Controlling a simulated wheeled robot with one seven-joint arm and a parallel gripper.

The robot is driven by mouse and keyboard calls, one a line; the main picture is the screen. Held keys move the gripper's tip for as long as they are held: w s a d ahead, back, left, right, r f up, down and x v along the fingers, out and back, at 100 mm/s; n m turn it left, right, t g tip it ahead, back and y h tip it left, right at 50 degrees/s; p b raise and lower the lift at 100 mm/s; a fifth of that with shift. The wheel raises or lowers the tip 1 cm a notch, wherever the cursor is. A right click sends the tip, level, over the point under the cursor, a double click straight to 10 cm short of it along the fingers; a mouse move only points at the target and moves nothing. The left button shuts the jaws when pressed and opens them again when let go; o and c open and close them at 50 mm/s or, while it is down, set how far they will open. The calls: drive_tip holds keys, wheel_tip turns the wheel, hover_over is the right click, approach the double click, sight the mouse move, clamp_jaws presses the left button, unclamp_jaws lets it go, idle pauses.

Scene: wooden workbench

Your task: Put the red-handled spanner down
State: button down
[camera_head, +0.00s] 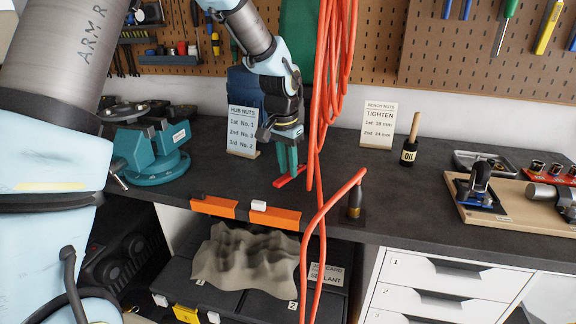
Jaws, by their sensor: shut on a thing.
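The red-handled spanner (290,178) shows as a short red bar at the tips of my gripper (288,170), over the dark benchtop near its front edge. My gripper points down and its teal fingers are shut on the red bar. The bar slants, with its right end higher in the picture. I cannot tell whether it touches the bench. The spanner's metal jaw cannot be made out.
Hanging red hose (325,110) passes just right of my gripper. A teal vise (150,150) stands left, a "HUB NUTS" card (243,132) behind.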

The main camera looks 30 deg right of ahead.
drive_tip(key=shift+f, duration=0.75)
drive_tip(key=shift+f, duration=0.15)
drive_tip(key=c, duration=0.7)
unclamp_jaws()
